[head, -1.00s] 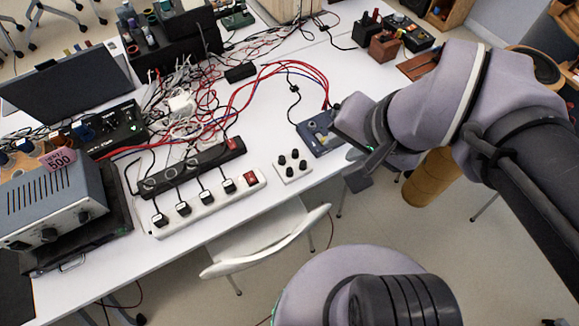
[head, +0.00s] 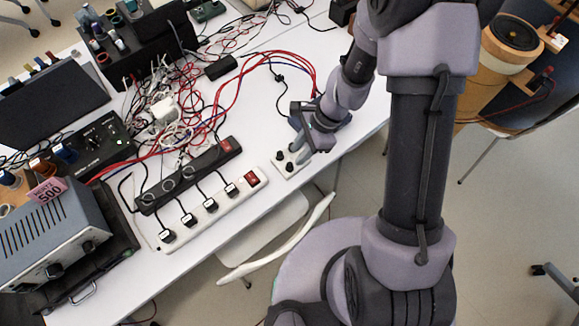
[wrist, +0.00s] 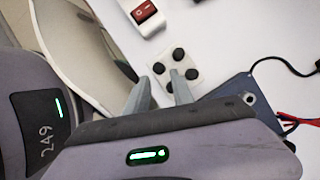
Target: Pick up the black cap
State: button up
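A small white block (head: 287,171) with several round black caps (head: 280,156) lies near the front edge of the white table. In the wrist view the block (wrist: 193,62) shows beyond my fingers, with black caps (wrist: 178,54) on it. My gripper (head: 300,148) is above the right side of the block and hides part of it. In the wrist view my gripper (wrist: 160,77) has its two fingertips apart with nothing between them. The right finger overlaps the nearest cap. Whether a finger touches a cap, I cannot tell.
A white power strip (head: 208,211) with a red switch lies left of the block. A blue board (wrist: 238,92) lies right of my fingers. Red and blue cables (head: 245,72) run behind. A white chair (head: 290,238) stands at the table's front edge.

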aim_at(291, 164)
jog(key=b+x, duration=0.3)
jog(key=x, duration=0.2)
jog(key=shift+s+a+f, duration=0.15)
jog(key=shift+a+f, duration=0.05)
jog(key=shift+f, duration=0.15)
jog(key=shift+r, duration=0.1)
jog(key=shift+c, duration=0.2)
grip_shut()
notch_tip(291, 164, up, 10)
jog(key=p, duration=0.5)
jog(key=shift+r, duration=0.15)
